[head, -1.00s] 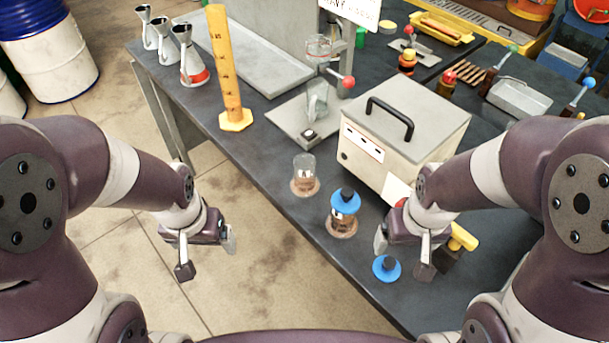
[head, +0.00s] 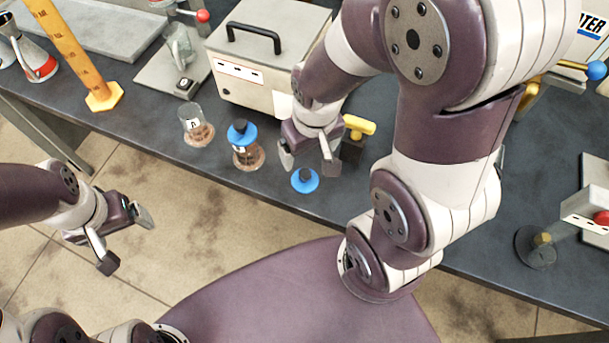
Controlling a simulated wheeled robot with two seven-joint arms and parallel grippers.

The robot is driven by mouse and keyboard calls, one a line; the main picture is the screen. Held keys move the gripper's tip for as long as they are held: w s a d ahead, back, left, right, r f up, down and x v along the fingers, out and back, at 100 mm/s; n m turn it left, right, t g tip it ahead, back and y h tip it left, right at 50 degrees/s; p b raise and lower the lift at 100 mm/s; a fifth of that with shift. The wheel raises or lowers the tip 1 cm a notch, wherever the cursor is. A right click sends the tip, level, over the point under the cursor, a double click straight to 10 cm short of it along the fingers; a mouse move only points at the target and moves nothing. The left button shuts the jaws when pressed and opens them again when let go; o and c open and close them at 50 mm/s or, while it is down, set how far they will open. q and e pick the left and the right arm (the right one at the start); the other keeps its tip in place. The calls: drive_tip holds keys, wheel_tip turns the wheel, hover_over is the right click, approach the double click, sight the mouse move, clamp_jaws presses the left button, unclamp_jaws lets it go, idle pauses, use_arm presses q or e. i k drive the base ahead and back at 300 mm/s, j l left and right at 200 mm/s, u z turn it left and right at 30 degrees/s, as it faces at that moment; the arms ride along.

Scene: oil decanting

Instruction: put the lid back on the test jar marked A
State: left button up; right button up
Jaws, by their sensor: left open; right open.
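An open glass jar (head: 196,126) with brown contents stands on the dark bench; its small label is too small to read surely. Nearer me stands a second jar (head: 247,155) with a blue lid (head: 242,132) on it. A loose blue lid (head: 305,181) with a dark knob lies flat on the bench near its front edge, right of the jars. My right gripper (head: 308,164) is open and empty, just behind and above the loose lid. My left gripper (head: 127,240) is open and empty over the floor, in front of the bench.
A grey box with a black handle (head: 262,85) stands behind the jars. A yellow-handled tool (head: 357,128) is close right of my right gripper. A yellow measuring cylinder (head: 75,50) and a flask (head: 35,62) stand at left. The bench front by the jars is clear.

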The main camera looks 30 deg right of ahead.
sight(199, 133)
drive_tip(key=l+u, duration=0.4)
drive_tip(key=k+l+u, duration=0.15)
drive_tip(key=u, duration=0.25)
drive_tip(key=k+l+u, duration=0.15)
drive_tip(key=l+u, duration=0.3)
